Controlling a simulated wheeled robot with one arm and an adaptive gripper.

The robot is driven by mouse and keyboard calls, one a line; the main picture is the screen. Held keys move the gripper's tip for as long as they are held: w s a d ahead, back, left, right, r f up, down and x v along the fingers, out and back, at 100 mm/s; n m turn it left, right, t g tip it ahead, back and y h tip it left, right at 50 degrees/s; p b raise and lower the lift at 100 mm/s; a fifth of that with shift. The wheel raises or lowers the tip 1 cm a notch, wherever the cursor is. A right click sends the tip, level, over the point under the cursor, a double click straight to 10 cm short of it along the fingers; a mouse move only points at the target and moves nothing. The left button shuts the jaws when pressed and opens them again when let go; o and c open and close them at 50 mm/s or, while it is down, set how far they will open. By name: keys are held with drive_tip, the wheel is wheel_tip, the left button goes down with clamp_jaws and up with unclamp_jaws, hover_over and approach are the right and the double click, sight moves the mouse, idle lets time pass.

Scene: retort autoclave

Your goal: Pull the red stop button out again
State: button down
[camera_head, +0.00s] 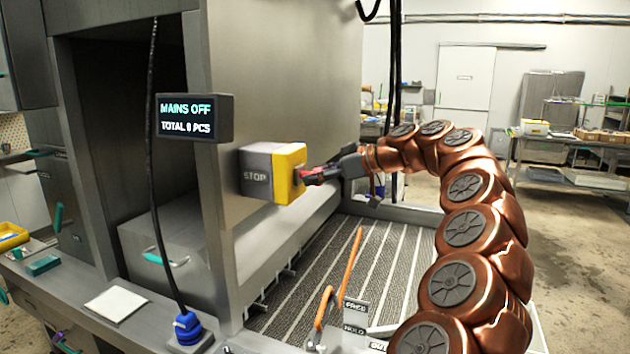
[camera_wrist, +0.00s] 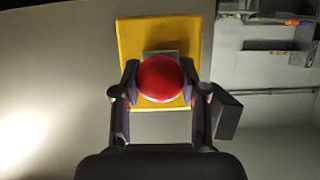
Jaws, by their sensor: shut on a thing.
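The red stop button (camera_wrist: 160,79) sits on the yellow face (camera_wrist: 130,42) of the stop box, between my two fingers in the wrist view. My gripper (camera_wrist: 160,92) is shut on the button, one finger at each side. In the head view the grey and yellow stop box (camera_head: 270,172), marked STOP, is fixed to the machine's side panel. My gripper (camera_head: 312,176) reaches it from the right, and the button is mostly hidden by the fingers there. How far the button stands out cannot be told.
A display (camera_head: 194,118) reading MAINS OFF and TOTAL 0 PCS hangs left of the stop box. An orange lever (camera_head: 351,268) stands over the ribbed bed (camera_head: 290,310) below my arm, near labels FREE and HOLD. The open machine chamber is at the left.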

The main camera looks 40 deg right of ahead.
drive_tip(key=shift+s+d, duration=0.1)
drive_tip(key=c, duration=1.1)
unclamp_jaws()
drive_tip(key=shift+o, duration=1.2)
drive_tip(key=shift+s, duration=0.15)
drive_tip(key=shift+o, duration=1.2)
drive_tip(key=v, duration=1.1)
drive_tip(key=shift+s+r, duration=0.2)
drive_tip(key=shift+s, duration=0.15)
drive_tip(key=shift+d, duration=0.15)
